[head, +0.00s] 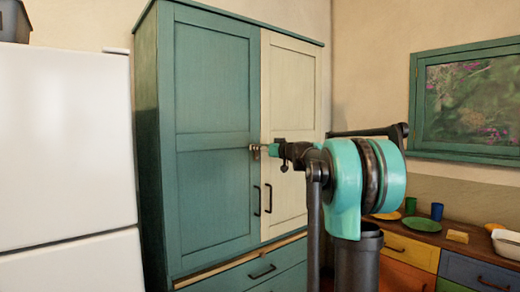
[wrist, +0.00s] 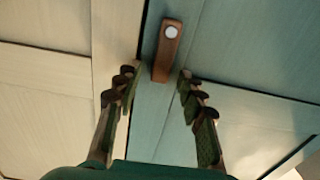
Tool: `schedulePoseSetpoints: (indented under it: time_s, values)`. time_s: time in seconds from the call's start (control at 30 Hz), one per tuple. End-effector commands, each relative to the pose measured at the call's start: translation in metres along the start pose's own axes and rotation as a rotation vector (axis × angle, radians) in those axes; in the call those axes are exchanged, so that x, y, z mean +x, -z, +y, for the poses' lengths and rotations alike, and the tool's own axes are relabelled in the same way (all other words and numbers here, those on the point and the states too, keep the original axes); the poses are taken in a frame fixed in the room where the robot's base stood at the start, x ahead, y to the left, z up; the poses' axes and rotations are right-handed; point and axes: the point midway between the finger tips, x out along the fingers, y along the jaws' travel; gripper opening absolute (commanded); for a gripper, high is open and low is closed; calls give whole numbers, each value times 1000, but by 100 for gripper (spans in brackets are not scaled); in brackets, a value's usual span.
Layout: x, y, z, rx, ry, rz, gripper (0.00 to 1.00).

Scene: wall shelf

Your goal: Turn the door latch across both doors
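The latch (wrist: 166,58) is a small brown bar with a pale round pivot at one end. In the wrist view it lies on the teal door (wrist: 225,50), beside the dark gap and roughly along it, not across onto the cream door (wrist: 115,30). My gripper (wrist: 157,80) is open, one finger on each side of the latch's free end. I cannot tell whether either finger touches it. In the head view the teal door (head: 210,110) is left and the cream door (head: 290,90) right, both shut. My gripper (head: 265,151) is at the seam there and largely hides the latch.
Two dark door handles (head: 262,199) sit below my gripper. A drawer (head: 245,275) is under the doors. A white fridge (head: 65,150) stands left. A counter with cups and plates (head: 440,230) is right, below a teal-framed window (head: 465,100).

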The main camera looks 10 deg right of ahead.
Motion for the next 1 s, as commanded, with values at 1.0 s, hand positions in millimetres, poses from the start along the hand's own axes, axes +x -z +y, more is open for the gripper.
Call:
schedulePoseSetpoints:
  time_s: [1.0]
  values:
    - [0, 0, 6, 112, 1, 0, 0]
